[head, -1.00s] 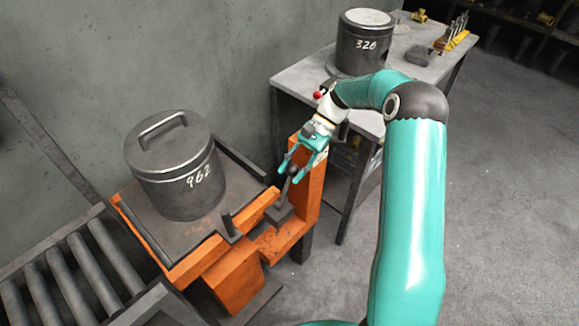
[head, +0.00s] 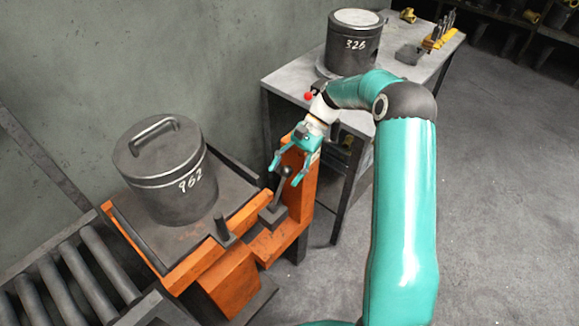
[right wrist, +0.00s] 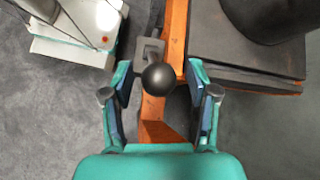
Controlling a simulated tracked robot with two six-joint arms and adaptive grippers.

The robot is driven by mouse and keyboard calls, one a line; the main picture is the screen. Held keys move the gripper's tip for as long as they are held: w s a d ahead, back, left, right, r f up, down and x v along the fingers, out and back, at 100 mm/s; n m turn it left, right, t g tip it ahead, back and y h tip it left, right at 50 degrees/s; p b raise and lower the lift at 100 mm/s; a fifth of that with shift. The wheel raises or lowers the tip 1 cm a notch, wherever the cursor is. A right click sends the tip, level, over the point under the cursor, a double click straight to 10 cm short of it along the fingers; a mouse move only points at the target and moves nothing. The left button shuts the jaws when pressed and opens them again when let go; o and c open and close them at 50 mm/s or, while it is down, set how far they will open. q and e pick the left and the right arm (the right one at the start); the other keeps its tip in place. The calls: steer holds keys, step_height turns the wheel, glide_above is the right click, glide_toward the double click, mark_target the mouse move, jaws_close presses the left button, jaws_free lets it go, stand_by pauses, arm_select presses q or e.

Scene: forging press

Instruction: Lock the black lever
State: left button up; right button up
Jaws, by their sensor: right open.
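The black lever (head: 277,190) stands on the orange stand's bracket, with a round black knob at its upper end. In the right wrist view its black knob (right wrist: 158,79) lies between my open fingers, touching neither. My right gripper (head: 284,177) is open around or just above the knob; the head view does not show the exact height. In the right wrist view the gripper (right wrist: 160,88) has one finger on each side of the knob. My left gripper is not in view.
A dark canister marked 962 (head: 170,180) sits on the orange-edged stand (head: 190,262), left of the lever. A roller conveyor (head: 70,285) is at lower left. A grey table (head: 300,78) behind carries a canister marked 326 (head: 352,45).

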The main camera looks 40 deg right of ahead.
steer(key=v, duration=1.2)
steer(key=shift+f, duration=0.1)
stand_by(0.4)
